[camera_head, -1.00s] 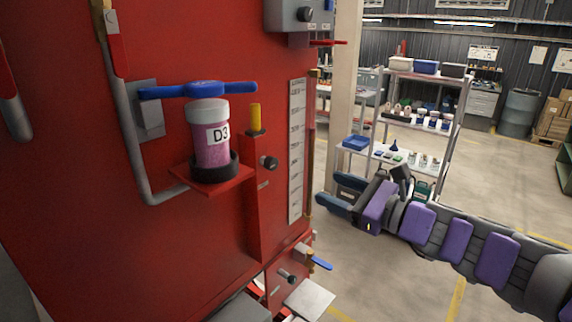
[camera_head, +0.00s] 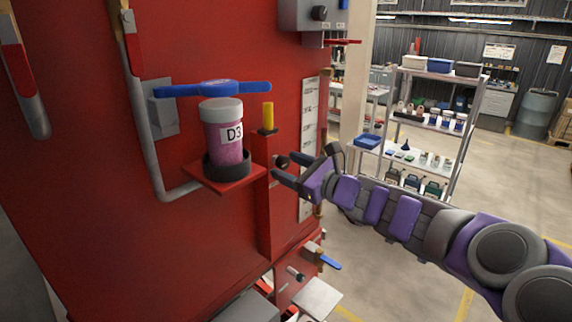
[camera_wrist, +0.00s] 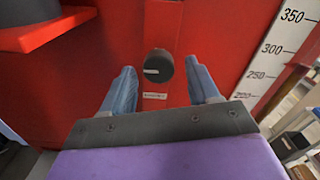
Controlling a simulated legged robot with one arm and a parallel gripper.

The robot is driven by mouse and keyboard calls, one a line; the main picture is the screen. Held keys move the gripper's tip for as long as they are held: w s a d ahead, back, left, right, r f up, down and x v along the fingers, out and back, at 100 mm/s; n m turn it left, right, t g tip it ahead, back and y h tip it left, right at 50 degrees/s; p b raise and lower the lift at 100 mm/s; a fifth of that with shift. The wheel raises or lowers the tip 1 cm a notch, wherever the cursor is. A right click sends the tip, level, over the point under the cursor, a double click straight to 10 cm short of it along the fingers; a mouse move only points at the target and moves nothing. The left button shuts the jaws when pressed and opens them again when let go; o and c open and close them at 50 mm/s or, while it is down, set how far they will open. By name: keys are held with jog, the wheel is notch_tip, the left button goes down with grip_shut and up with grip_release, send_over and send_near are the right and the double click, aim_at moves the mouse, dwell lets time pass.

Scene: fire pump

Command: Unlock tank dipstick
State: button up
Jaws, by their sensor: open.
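A yellow dipstick handle (camera_head: 268,116) stands upright on top of a narrow red column on the red tank. A round black knob (camera_head: 282,161) sits on that column below the handle. In the wrist view the knob (camera_wrist: 158,66) shows a white mark lying roughly level, with a small white label (camera_wrist: 154,96) under it. My gripper (camera_head: 285,170) is open and empty in front of the knob. In the wrist view its fingers lie left and right of the knob, which appears between their tips. I cannot tell whether a finger touches it.
Left of the column, a red shelf (camera_head: 199,172) holds a pink jar (camera_head: 226,150) marked D3, under a blue handle (camera_head: 212,89). A white scale (camera_head: 308,125) is to the right. A blue-handled valve (camera_head: 326,258) is below. Open floor lies right of the tank.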

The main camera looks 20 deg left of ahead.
jog(key=shift+w+a+r, duration=0.1)
jog(key=shift+w+a, duration=0.15)
jog(key=shift+a, duration=0.45)
jog(key=c, duration=1)
jog(key=shift+n+b, duration=0.65)
jog(key=shift+n, duration=0.25)
jog(key=o, duration=1)
jog(key=shift+w, duration=0.1)
jog(key=shift+d, duration=0.15)
